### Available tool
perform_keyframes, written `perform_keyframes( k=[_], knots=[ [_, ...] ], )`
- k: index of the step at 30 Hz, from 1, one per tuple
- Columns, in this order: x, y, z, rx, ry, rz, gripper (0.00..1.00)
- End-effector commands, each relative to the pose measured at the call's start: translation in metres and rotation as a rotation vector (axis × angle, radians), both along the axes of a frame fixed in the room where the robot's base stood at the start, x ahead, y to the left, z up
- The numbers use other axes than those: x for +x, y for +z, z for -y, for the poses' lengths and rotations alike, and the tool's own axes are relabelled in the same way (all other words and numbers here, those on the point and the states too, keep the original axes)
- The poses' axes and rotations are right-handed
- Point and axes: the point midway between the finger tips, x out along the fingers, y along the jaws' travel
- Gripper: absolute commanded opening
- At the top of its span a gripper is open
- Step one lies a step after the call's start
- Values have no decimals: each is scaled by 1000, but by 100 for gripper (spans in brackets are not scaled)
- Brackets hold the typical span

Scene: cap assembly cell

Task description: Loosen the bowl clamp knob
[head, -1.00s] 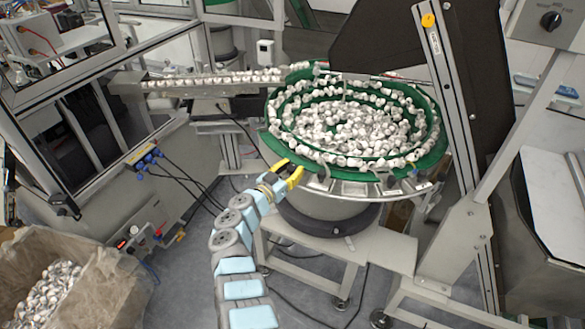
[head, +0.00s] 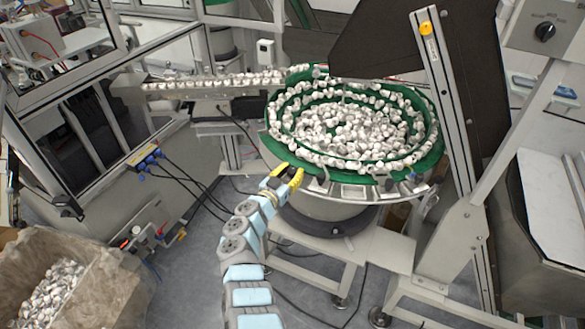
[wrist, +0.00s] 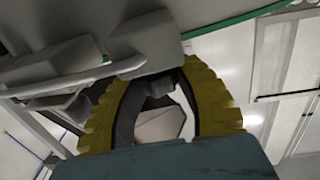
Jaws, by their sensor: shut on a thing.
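The bowl feeder (head: 420,158) has a green rim and is filled with small white and grey caps. My gripper (head: 290,172) is at the bowl's lower left edge, just under the green rim. In the wrist view its yellow ribbed fingers (wrist: 158,78) curve around and close on a small dark grey part, which I take to be the bowl clamp knob (wrist: 158,88). The knob's outline is partly covered by the fingers and the grey bracket above. In the head view my gripper hides the knob.
A straight cap track (head: 215,85) leaves the bowl to the left. The light grey stand (head: 375,245) holds the bowl. A slanted metal post (head: 455,120) rises at the right. A carton of caps (head: 110,285) sits lower left. Cables hang from the left machine.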

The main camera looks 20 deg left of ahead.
Motion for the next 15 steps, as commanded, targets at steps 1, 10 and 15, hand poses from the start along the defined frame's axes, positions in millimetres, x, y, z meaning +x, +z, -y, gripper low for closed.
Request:
perform_keyframes(
  k=[1,10,15],
  knots=[
    [0,5,1,-1,12,0,0],
    [0,4,2,-1,161,0,0],
    [0,0,2,0,249,1,0]
  ],
)
